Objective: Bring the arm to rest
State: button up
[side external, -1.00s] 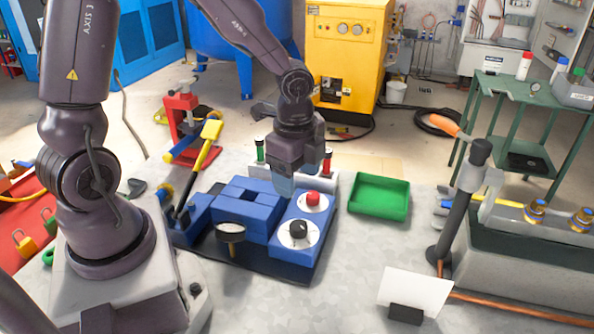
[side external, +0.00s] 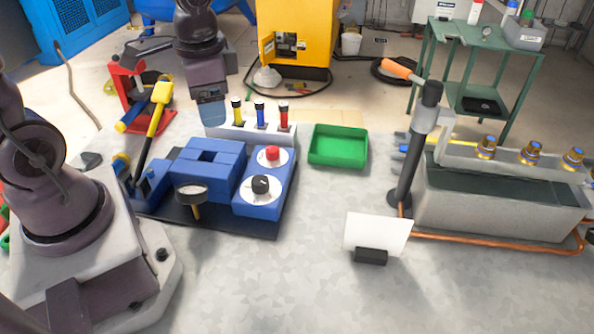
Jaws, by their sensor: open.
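My gripper (side external: 212,122) hangs pointing down beside the left end of the white rack, behind the blue fixture (side external: 208,172). Nothing shows held in it. Its pale fingertips overlap the rack's left end in the picture; I cannot tell whether they touch it. The wrist above is upright, and the upper arm is cut off by the top edge. The fixture carries a red button (side external: 272,153) and a black knob (side external: 260,184) on white discs.
The white rack (side external: 219,132) holds yellow, blue and red cylinders. A green tray (side external: 338,160) looks empty. A dark post (side external: 407,170), white card (side external: 377,234) and grey tank (side external: 500,210) are right. Front table is clear.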

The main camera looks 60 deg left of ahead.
jog(key=s+d+r+n+t, duration=0.1)
jog(key=s+r+t, duration=0.1)
jog(key=r, duration=0.3)
jog(key=s+d+r+n+t+h, duration=0.1)
jog(key=s+d+r+n+t, duration=0.1)
jog(key=r, duration=0.3)
jog(key=shift+s+r+t, duration=0.35)
jog(key=shift+s+t, duration=0.25)
jog(key=shift+s, duration=0.2)
